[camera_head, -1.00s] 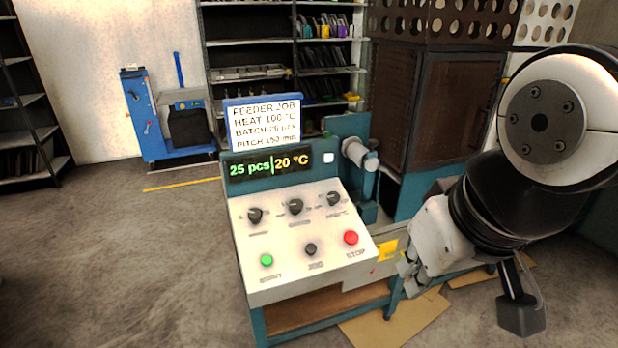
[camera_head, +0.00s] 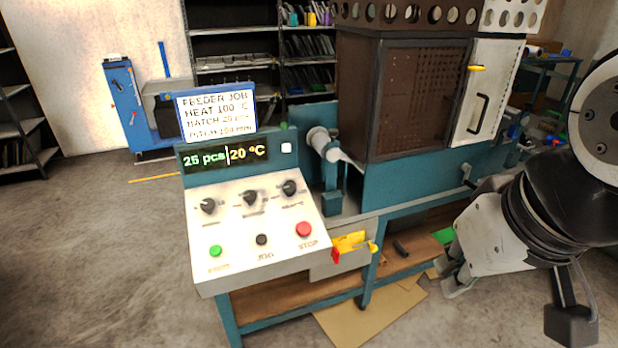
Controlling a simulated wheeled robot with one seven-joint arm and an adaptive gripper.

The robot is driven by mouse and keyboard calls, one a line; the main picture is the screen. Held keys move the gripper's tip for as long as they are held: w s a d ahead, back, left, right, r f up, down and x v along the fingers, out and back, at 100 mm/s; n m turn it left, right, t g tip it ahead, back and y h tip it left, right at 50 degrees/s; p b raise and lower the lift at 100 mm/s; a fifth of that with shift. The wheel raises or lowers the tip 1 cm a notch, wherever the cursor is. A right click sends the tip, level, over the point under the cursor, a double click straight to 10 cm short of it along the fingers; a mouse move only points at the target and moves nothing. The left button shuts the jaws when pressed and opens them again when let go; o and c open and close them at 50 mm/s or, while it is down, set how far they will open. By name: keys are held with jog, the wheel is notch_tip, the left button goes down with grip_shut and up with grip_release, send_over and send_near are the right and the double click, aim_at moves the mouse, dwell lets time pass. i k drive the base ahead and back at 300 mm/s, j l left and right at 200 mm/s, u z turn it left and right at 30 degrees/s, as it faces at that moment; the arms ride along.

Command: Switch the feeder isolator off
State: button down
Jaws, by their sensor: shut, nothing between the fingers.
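The feeder console (camera_head: 262,228) stands at centre with its sloped white panel facing me. On a grey box (camera_head: 338,260) at its right side sits a yellow plate with red parts and a yellow lever end, which looks like the isolator (camera_head: 350,243). Which position its handle is in I cannot tell. The display (camera_head: 225,157) is lit and reads 25 pcs and 20 °C. My gripper (camera_head: 450,288) is shut and empty, to the right of the isolator and lower in the picture, apart from it.
The panel carries three black knobs, a green button (camera_head: 215,251), a black button (camera_head: 261,239) and a red stop button (camera_head: 303,229). A job card (camera_head: 216,115) stands above the display. A brown mesh-doored cabinet (camera_head: 425,100) is behind. Cardboard (camera_head: 372,312) lies on the floor below.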

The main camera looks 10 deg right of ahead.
aim_at(335, 253)
jog(key=i, duration=0.65)
jog(key=l+u, duration=0.5)
jog(key=l, duration=0.55)
